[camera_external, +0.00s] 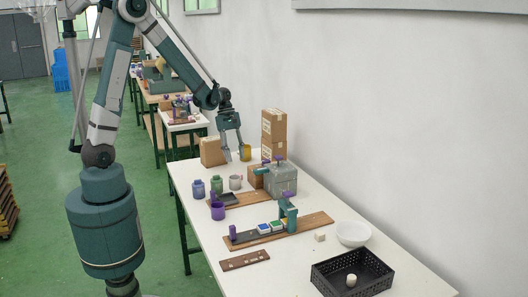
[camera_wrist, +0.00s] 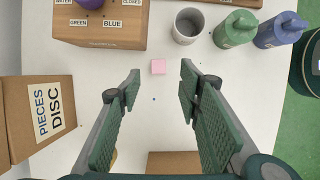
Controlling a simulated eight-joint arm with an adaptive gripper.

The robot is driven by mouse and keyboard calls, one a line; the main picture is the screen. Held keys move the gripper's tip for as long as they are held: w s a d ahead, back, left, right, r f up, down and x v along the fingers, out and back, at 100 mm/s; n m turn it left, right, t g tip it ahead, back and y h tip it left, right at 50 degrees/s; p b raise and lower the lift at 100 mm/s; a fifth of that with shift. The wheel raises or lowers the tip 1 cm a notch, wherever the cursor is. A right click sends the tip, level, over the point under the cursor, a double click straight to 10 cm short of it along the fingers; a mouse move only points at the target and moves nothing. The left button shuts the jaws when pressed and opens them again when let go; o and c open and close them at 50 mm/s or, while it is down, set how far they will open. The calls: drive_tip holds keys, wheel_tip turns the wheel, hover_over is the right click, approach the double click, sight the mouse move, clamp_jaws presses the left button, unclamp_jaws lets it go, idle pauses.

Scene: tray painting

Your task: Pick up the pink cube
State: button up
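The pink cube (camera_wrist: 158,66) is small and sits on the white table (camera_wrist: 165,115). In the wrist view it shows between the two fingertips and slightly beyond them, with clear table on both sides. My gripper (camera_wrist: 159,76) is open and empty, its green padded fingers spread wide. In the external view my gripper (camera_external: 233,157) points down over the far end of the table, near a yellow mug (camera_external: 246,153).
In the wrist view, a labelled wooden box (camera_wrist: 110,28) stands upper left and a cardboard box (camera_wrist: 38,115) at left. A grey cup (camera_wrist: 187,27), green bottle (camera_wrist: 236,30) and blue bottle (camera_wrist: 279,30) stand upper right. Another cardboard box (camera_wrist: 174,163) is at the bottom.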

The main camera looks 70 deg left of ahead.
sight(239, 174)
drive_tip(key=shift+w+a+f+n, duration=0.15)
drive_tip(key=shift+a+f+n, duration=0.15)
drive_tip(key=shift+f, duration=0.4)
drive_tip(key=shift+x, duration=1.3)
drive_tip(key=shift+f+b, duration=0.15)
drive_tip(key=shift+b, duration=0.15)
drive_tip(key=shift+b+x, duration=0.5)
drive_tip(key=shift+x, duration=1.95)
drive_tip(key=shift+d, duration=0.1)
drive_tip(key=c, duration=0.8)
